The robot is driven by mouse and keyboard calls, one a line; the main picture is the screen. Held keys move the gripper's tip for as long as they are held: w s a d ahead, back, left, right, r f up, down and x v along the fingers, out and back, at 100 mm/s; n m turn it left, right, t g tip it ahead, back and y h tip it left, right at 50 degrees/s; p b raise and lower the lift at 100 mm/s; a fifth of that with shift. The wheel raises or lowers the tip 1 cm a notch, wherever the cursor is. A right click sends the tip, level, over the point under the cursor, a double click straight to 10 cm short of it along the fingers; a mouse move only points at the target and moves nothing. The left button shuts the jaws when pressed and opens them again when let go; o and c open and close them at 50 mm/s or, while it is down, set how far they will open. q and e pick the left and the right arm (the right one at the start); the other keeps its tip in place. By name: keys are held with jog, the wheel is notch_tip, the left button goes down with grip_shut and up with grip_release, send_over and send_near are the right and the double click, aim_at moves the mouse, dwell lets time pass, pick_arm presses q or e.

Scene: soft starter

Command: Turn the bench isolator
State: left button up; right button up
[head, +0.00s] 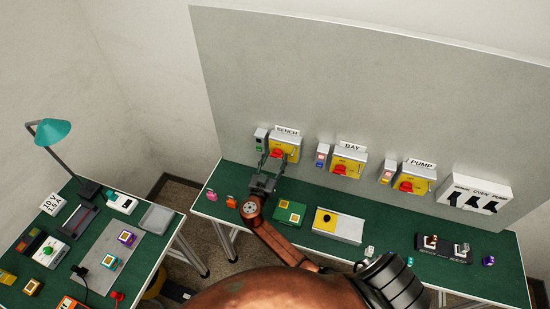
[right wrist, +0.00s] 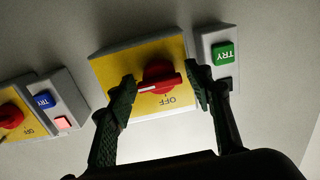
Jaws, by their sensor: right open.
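The bench isolator is a yellow box (head: 291,142) under the BENCH sign (head: 287,131) on the grey back panel. It also shows upside down in the right wrist view (right wrist: 115,70). Its red knob (right wrist: 160,75) lies nearly crosswise there, with a white mark towards the left end. The word OFF (right wrist: 155,101) is printed beside the knob. My right gripper (head: 270,160) is open in front of the box. In the right wrist view its fingers (right wrist: 161,88) stand on either side of the knob, with gaps visible; contact cannot be told. My left gripper is out of view.
A grey box with a green TRY button (right wrist: 223,54) stands close beside the bench isolator. The BAY isolator (head: 348,162) and PUMP isolator (head: 413,180) are to its right. The green bench top (head: 380,240) below holds several small items. A second table with a lamp (head: 52,131) is at left.

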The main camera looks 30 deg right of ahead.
jog(key=c, duration=0.9)
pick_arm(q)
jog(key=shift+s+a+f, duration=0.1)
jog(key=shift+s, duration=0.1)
pick_arm(e)
jog(key=shift+c, duration=0.2)
pick_arm(q)
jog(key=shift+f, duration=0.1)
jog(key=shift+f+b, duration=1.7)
jog(key=shift+b, duration=0.2)
pick_arm(e)
jog(key=shift+s+r+n, duration=0.1)
jog(key=shift+s+n, duration=0.05)
jog(key=shift+n, duration=8.75)
